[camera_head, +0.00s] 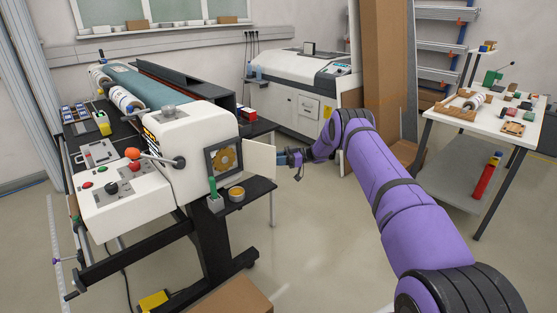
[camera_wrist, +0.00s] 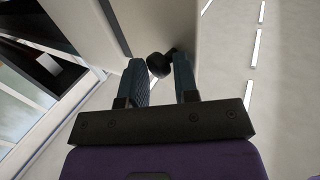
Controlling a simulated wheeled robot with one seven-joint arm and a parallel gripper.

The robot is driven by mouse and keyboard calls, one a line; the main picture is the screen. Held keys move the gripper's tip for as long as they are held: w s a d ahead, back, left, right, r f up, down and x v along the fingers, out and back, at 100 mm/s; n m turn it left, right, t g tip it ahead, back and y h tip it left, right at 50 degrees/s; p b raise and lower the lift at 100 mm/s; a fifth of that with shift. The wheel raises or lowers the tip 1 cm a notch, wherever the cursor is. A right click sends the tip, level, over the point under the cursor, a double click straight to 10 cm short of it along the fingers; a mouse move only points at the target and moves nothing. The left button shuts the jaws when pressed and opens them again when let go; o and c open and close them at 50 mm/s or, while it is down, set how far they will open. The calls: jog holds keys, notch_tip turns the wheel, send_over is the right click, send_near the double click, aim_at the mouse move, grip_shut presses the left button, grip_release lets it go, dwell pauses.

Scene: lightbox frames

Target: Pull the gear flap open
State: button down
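The gear flap (camera_head: 260,158) is a pale panel on the right side of the white machine head. It stands swung out from the dark-framed opening, where a brass-coloured gear (camera_head: 225,159) shows. My gripper (camera_head: 287,158) is at the flap's outer, right-hand side. In the wrist view, the flap (camera_wrist: 160,22) is a pale surface ahead of the fingers. Its round black knob (camera_wrist: 160,65) sits between the two blue-grey fingertips (camera_wrist: 160,72) and fills the gap, so the gripper looks shut on it. The exact finger contact is partly hidden.
A small black shelf (camera_head: 237,190) below the opening holds a green-handled tool (camera_head: 213,187) and a round yellowish tin (camera_head: 236,194). A cardboard box (camera_head: 232,298) lies in front. A white table (camera_head: 450,117) with parts stands right. The floor beside the flap is clear.

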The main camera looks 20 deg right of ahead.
jog(key=c, duration=1.1)
grip_release()
jog(key=shift+w+a+r, duration=0.15)
jog(key=shift+w+a, duration=0.1)
jog(key=shift+a, duration=0.25)
jog(key=shift+w+a+r, duration=0.15)
jog(key=shift+w+a, duration=0.05)
jog(key=shift+a, duration=0.25)
jog(key=shift+o, duration=1.1)
jog(key=shift+a, duration=0.15)
jog(key=shift+c, duration=0.2)
jog(key=s+d, duration=0.2)
jog(key=d, duration=0.9)
jog(key=shift+s+d+f, duration=0.15)
jog(key=shift+s+f, duration=0.05)
jog(key=shift+f, duration=0.1)
